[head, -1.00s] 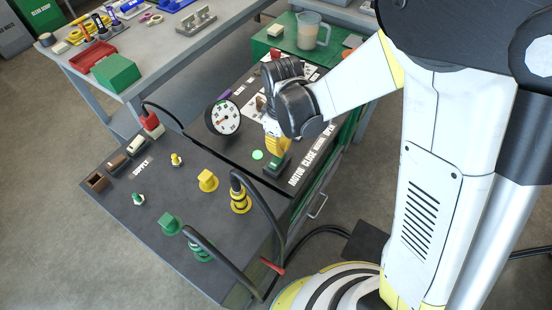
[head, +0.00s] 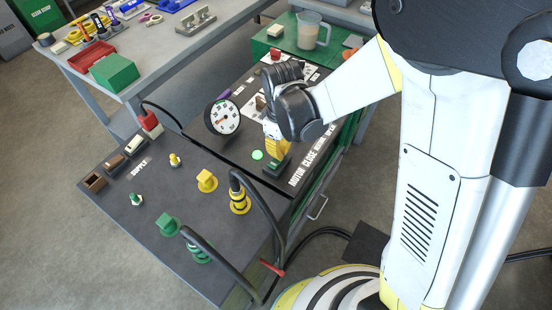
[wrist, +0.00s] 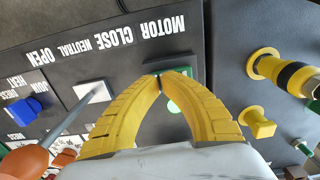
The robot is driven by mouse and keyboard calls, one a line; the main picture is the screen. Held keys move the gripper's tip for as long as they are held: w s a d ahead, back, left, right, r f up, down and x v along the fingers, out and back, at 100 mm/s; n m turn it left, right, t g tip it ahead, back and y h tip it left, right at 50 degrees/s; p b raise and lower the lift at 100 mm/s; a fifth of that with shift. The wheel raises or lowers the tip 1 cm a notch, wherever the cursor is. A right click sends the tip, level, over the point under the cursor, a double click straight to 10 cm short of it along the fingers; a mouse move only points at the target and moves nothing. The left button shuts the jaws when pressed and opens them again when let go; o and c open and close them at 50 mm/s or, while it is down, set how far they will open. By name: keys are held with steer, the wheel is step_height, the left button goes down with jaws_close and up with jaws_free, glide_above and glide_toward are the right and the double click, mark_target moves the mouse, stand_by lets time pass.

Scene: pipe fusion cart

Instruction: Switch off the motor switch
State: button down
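The motor switch (head: 275,170), a green rocker on a dark base, sits near the right edge of the cart's black panel, by the MOTOR label. My gripper (head: 277,154) points down just over the switch. In the wrist view the yellow fingers of my gripper (wrist: 160,76) arch inward and their tips meet over the switch base. I see nothing held between them. Whether they touch the rocker is hard to tell.
A lever with an orange knob (wrist: 24,163) stands left of my fingers in the wrist view. A round gauge (head: 222,118), a green light (head: 257,155), a yellow knob (head: 207,181) and a yellow-banded plug (head: 239,198) with a black cable stand nearby on the cart.

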steer(key=shift+f, duration=0.2)
steer(key=shift+r, duration=0.15)
steer(key=shift+r+p, duration=2.4)
steer(key=shift+r, duration=1)
steer(key=shift+d+r, duration=0.1)
steer(key=shift+r, duration=0.05)
steer(key=s+d+r+m+t, duration=0.3)
steer(key=s+d+r+m, duration=0.2)
steer(key=r, duration=0.3)
steer(key=s+d+r+m+t, duration=0.4)
steer(key=s+d+r+m, duration=0.1)
steer(key=d+r, duration=0.3)
steer(key=shift+s+d+r, duration=0.15)
steer(key=shift+s+r, duration=0.1)
steer(key=shift+s, duration=0.15)
